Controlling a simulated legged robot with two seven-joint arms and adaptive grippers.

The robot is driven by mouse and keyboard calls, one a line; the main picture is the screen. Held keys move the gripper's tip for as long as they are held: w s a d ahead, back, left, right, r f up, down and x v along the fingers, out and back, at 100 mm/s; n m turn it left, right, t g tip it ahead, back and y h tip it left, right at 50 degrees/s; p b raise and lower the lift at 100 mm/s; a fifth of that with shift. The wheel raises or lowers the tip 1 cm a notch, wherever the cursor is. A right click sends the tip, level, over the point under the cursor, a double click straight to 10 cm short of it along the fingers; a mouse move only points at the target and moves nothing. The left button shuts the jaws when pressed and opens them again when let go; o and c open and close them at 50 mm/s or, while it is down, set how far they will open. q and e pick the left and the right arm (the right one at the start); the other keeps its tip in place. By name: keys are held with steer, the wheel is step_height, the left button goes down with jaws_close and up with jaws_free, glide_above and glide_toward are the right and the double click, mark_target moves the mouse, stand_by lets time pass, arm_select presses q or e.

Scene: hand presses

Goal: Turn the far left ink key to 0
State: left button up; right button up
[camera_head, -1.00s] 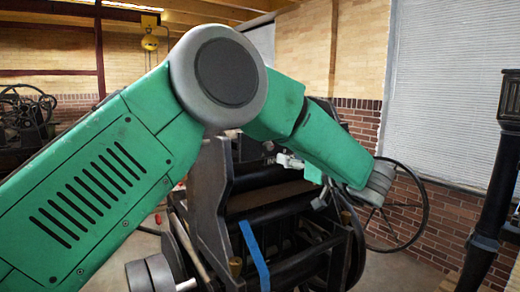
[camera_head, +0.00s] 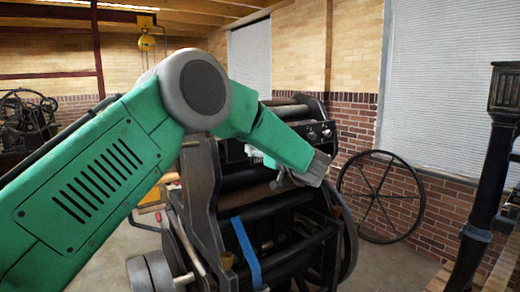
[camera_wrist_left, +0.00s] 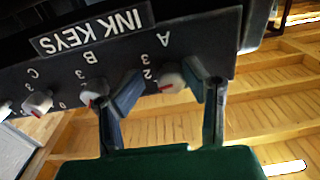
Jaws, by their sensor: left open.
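Upside down in the left wrist view, a black panel (camera_wrist_left: 205,45) reads INK KEYS with letters A, B and C. The key under A (camera_wrist_left: 170,80), at the picture's right end of the row, is the far left one when the label is read upright. It is a pale round knob with a red mark at its lower edge; digits 2 and 3 show beside it. My left gripper (camera_wrist_left: 165,88) is open, one finger on each side of this knob; contact cannot be told. The keys under B (camera_wrist_left: 94,90) and C (camera_wrist_left: 39,101) stand farther left. My right gripper is out of view.
In the head view the dark press (camera_head: 205,195) with a blue strip (camera_head: 246,255) stands in the middle, partly behind my left arm. A large spoked wheel (camera_head: 418,205) is near the brick wall. A dark post (camera_head: 490,150) stands at the right.

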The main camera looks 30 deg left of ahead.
arm_select(q)
steer(key=shift+s+d+r, duration=0.15)
steer(key=shift+s+r, duration=0.05)
steer(key=shift+r, duration=0.05)
jaws_close()
steer(key=shift+s+a, duration=0.2)
steer(key=shift+a, duration=0.45)
steer(key=shift+w+a+f, duration=0.2)
steer(key=shift+a+f, duration=0.05)
steer(key=shift+a, duration=0.05)
steer(key=shift+d, duration=0.1)
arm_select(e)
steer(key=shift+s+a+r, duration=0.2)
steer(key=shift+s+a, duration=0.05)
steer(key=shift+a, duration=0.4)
arm_select(q)
steer(key=shift+d+f, duration=0.1)
steer(key=shift+f, duration=0.15)
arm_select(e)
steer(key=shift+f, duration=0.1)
